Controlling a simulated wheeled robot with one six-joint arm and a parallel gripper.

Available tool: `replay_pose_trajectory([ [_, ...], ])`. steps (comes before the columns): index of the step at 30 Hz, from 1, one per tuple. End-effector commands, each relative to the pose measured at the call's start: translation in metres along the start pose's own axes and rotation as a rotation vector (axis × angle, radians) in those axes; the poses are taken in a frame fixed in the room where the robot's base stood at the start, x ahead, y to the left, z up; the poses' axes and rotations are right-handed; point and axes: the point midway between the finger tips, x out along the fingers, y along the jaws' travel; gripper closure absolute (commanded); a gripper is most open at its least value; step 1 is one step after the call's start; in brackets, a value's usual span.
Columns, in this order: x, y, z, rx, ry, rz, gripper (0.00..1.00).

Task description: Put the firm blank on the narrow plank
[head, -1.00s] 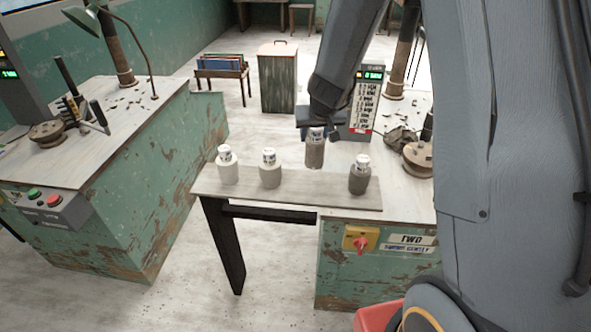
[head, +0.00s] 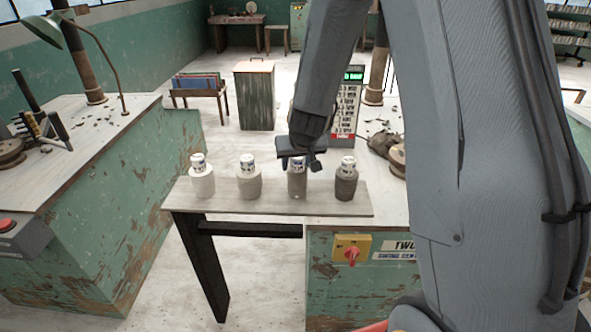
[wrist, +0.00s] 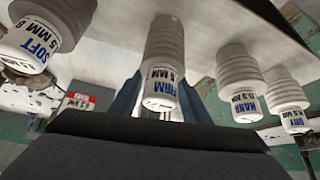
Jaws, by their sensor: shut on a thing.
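The firm blank, a grey-brown cylinder with a white cap reading FIRM (wrist: 160,85), is between my gripper's blue fingers (wrist: 163,100).
The plank reaches left from a green bench (head: 330,275) with a red switch (head: 352,255). A second green bench (head: 110,215) stands at the left. A list board (head: 345,100) and a clay-strewn top lie behind. The blanks stand close to the firm blank on both sides.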

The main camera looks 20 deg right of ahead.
Motion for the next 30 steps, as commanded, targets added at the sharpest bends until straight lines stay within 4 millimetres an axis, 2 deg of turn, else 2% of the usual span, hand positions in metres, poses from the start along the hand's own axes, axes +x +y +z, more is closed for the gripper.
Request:
replay_pose_trajectory([
  [3, 0.0064, -0.0001, 0.003, 0.0, 0.002, 0.0, 1.0],
  [14, 0.0073, 0.0, 0.0037, 0.0, 0.002, 0.0, 1.0],
  [15, 0.0082, 0.0, 0.0052, 0.0, 0.0, 0.0, 0.57],
  [18, 0.0075, 0.0, 0.0049, 0.0, 0.0, 0.0, 0.4],
  [30, 0.0032, 0.0, 0.0031, 0.0, 0.001, 0.0, 0.39],
])
